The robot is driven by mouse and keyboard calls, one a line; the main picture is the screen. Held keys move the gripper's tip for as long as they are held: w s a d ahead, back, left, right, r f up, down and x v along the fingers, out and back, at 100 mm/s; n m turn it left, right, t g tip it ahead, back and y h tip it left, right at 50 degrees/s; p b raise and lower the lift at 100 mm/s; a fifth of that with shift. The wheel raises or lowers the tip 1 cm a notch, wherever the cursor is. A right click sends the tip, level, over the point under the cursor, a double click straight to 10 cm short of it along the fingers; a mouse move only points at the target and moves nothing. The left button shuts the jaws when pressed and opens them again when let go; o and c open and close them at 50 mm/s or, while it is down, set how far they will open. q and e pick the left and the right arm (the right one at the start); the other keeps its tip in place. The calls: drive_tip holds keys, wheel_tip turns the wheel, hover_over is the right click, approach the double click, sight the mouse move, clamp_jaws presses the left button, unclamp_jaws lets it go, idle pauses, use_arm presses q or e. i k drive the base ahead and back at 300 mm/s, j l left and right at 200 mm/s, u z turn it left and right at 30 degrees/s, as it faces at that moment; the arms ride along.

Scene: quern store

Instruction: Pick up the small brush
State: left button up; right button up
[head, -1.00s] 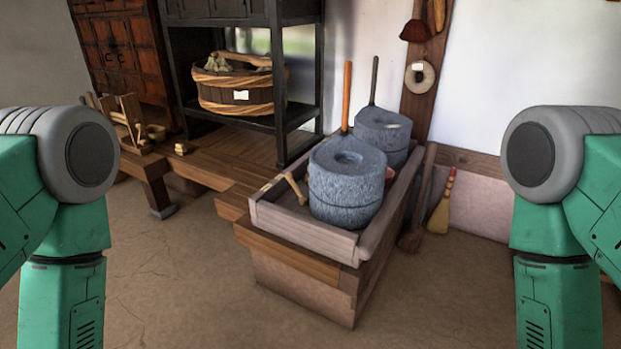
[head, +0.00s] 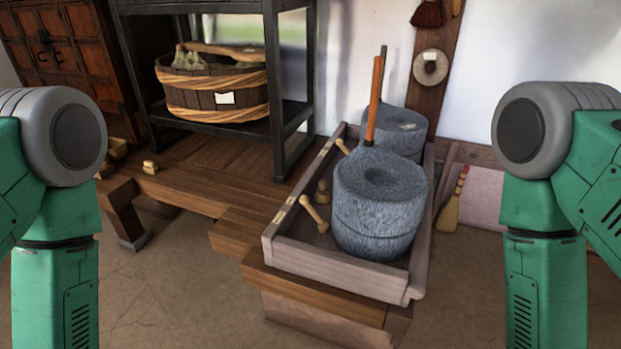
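A small brownish object (head: 322,192) in the wooden tray, left of the front stone quern (head: 380,205), may be the small brush; it is too small to tell for sure. A larger hand broom (head: 453,208) with a pale head and red-banded handle leans low at the wall, right of the tray. A dark red brush (head: 427,14) hangs on the wooden post at the top, cut by the picture's edge. Only green and grey links of my arms show at both sides. Both grippers are out of view.
The wooden tray (head: 325,267) on a low bench holds two stone querns with upright handles and wooden pegs. A black shelf (head: 270,90) with a rope-bound tub (head: 215,92) stands behind left. The floor in front is clear.

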sight(322, 195)
drive_tip(key=i+j, duration=0.2)
drive_tip(key=j, duration=0.15)
drive_tip(key=i+j+z, duration=0.15)
drive_tip(key=i+j, duration=0.3)
drive_tip(key=j, duration=0.2)
drive_tip(key=i+j+z, duration=0.1)
drive_tip(key=j, duration=0.25)
drive_tip(key=i+j+z, duration=0.1)
drive_tip(key=i+j, duration=0.15)
drive_tip(key=j, duration=0.15)
drive_tip(key=i+j, duration=0.2)
drive_tip(key=j, duration=0.15)
drive_tip(key=i+j+z, duration=0.1)
drive_tip(key=j, duration=0.3)
drive_tip(key=i+j, duration=0.2)
drive_tip(key=i, duration=0.15)
drive_tip(key=i+j+z, duration=0.1)
drive_tip(key=i, duration=0.25)
drive_tip(key=j, duration=0.1)
